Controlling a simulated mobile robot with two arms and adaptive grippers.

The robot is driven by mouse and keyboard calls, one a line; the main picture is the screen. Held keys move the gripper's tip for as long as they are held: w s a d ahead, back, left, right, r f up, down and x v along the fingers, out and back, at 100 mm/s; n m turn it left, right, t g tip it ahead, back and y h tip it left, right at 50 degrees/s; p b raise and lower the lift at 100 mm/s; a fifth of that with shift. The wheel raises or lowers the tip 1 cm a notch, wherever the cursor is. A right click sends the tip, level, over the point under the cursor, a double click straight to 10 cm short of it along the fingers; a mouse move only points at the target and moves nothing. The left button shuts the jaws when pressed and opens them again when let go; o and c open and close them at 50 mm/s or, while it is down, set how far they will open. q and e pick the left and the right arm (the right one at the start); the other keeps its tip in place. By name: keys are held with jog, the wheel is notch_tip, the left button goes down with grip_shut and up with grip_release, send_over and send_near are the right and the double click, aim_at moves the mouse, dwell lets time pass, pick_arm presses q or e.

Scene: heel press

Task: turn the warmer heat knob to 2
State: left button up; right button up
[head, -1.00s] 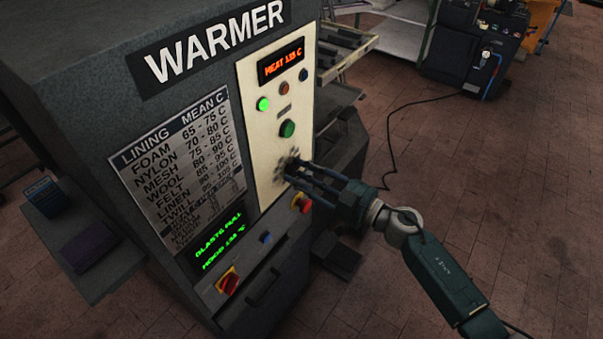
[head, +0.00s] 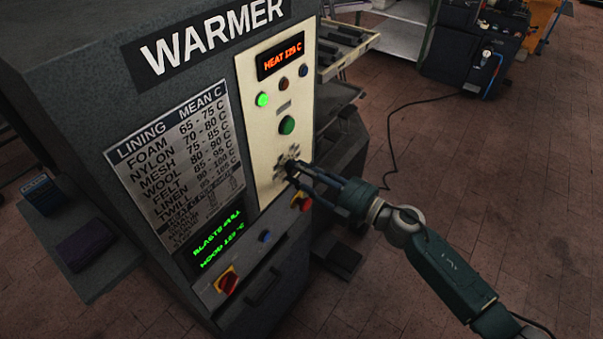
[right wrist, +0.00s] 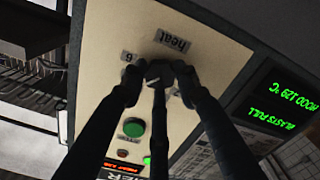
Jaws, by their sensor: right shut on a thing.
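The warmer (head: 70,130) is a large dark grey machine with a cream control panel (head: 255,110). The heat knob (head: 291,166) is a dark knob low on that panel, ringed by marks. In the right wrist view the knob (right wrist: 160,72) sits between my fingertips, beside a "heat" label (right wrist: 172,40) and a "6" label (right wrist: 128,57). My right gripper (head: 297,170) is shut on the knob; its fingers hide most of the other labels and the pointer's exact setting. The orange display (head: 281,61) reads HEAT and about 125 C, not sharply. My left gripper is not in view.
A green button (head: 287,124) and a lit green lamp (head: 262,99) are above the knob. Red-and-yellow switches (head: 228,281) (head: 303,202) and a blue button (head: 265,236) are below. A rack of trays (head: 350,45) stands behind.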

jog(key=n+b, duration=0.2)
jog(key=n, duration=0.2)
jog(key=n+b, duration=0.2)
jog(key=n, duration=0.3)
jog(key=shift+s+a+f, duration=0.1)
jog(key=shift+s+a, duration=0.1)
jog(key=n+b, duration=0.1)
jog(key=n, duration=0.3)
jog(key=n+b, duration=0.1)
jog(key=shift+f+n+b, duration=0.25)
jog(key=shift+n+b, duration=0.1)
jog(key=shift+n, duration=0.05)
jog(key=shift+f+n+b, duration=0.2)
jog(key=shift+n+b, duration=0.7)
jog(key=shift+n, duration=0.9)
jog(key=o, duration=1.2)
jog(key=shift+c, duration=0.2)
jog(key=shift+d+r, duration=0.1)
jog(key=shift+r, duration=0.05)
